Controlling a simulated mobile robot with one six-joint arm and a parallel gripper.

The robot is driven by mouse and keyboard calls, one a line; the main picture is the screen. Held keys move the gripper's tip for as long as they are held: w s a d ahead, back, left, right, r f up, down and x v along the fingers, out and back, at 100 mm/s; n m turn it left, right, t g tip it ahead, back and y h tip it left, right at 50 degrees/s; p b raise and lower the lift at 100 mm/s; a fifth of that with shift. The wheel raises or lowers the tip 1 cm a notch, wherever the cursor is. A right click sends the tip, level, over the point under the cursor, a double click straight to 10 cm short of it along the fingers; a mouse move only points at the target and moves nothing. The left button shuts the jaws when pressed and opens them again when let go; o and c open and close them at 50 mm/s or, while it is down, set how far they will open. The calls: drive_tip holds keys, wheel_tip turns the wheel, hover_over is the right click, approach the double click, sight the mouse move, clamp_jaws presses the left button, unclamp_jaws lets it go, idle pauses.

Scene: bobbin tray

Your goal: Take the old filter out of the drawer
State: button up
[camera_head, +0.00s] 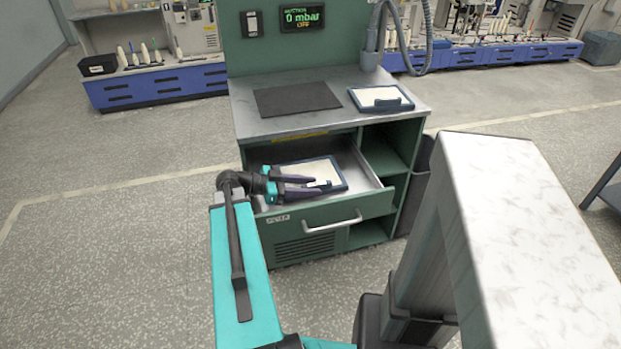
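The old filter (312,170) is a flat pale panel with a dark blue frame, lying in the pulled-out drawer (370,190). A small dark tab or handle shows on the filter's near side. My gripper (322,186) reaches in from the left over the drawer. Its two dark purple fingers are spread apart near the tab, with a gap between them. I cannot tell whether they touch the filter. The fingers hide part of its near edge.
A similar framed panel (380,97) lies on the worktop at right, beside a dark mat (297,99). The drawer's front has a bar handle (333,222). A display above reads 0 mbar, OFF. Open shelves (385,158) stand right of the drawer. The floor at left is clear.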

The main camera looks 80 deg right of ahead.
clamp_jaws()
drive_tip(key=shift+r, duration=0.2)
idle(0.4)
drive_tip(key=shift+r, duration=0.45)
wheel_tip(320, 180, up, 6)
drive_tip(key=shift+f+b, duration=0.2)
drive_tip(key=shift+b, duration=0.1)
drive_tip(key=w+a+b, duration=0.1)
drive_tip(key=w+a, duration=0.2)
drive_tip(key=w, duration=0.5)
drive_tip(key=w+a+b, duration=0.1)
drive_tip(key=w+a, duration=0.3)
drive_tip(key=w, duration=0.4)
drive_tip(key=shift+w+a, duration=0.2)
drive_tip(key=shift+a, duration=0.1)
drive_tip(key=shift+r, duration=0.1)
